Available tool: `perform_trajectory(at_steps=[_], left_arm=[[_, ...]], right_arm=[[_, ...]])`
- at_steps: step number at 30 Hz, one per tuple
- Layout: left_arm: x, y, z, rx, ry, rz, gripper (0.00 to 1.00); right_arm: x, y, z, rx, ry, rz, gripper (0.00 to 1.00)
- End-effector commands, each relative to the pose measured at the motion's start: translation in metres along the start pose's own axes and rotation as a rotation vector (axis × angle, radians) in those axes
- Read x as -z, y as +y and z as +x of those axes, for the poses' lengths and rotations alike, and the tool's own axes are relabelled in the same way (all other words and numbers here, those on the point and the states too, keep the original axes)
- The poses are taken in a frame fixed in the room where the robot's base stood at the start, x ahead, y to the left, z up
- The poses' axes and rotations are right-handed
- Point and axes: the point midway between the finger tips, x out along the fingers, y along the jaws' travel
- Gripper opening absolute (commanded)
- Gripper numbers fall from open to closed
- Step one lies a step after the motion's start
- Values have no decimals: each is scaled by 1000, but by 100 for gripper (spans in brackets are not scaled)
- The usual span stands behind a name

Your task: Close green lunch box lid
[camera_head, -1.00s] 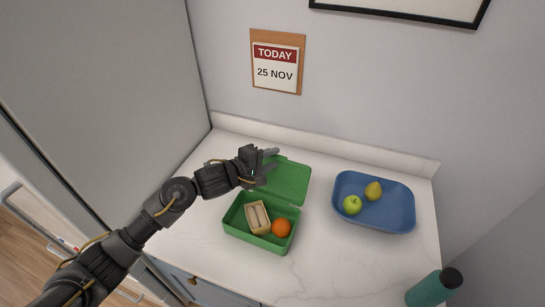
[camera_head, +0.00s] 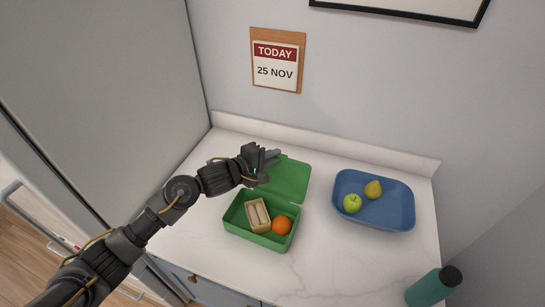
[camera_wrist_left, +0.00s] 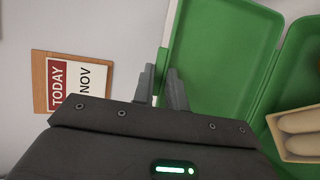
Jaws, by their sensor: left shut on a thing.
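The green lunch box (camera_head: 262,238) stands on the counter with its lid (camera_head: 290,181) open, hinged back toward the wall. A sandwich in a tan holder (camera_head: 257,215) and an orange (camera_head: 282,225) lie inside the box. My left gripper (camera_head: 271,158) is at the lid's far left edge. In the left wrist view, the left gripper's two fingers (camera_wrist_left: 160,88) are shut on the edge of the lid (camera_wrist_left: 217,60), one finger on each side. Part of the lid's left corner is hidden behind the gripper in the head view. My right gripper is not in view.
A blue tray (camera_head: 388,219) with a green apple (camera_head: 352,203) and a pear (camera_head: 373,189) stands right of the box. The wall with a calendar (camera_head: 277,61) rises behind. The counter in front of the tray is clear.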

Motion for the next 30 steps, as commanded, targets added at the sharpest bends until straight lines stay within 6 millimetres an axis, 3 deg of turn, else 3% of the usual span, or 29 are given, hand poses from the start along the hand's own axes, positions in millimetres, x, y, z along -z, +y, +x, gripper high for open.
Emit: perform_trajectory(at_steps=[11,30], left_arm=[[-10,-9,-22,-155,0,55,0],[-29,-34,-71,-527,1,215,0]], right_arm=[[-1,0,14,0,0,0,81],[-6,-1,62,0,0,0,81]])
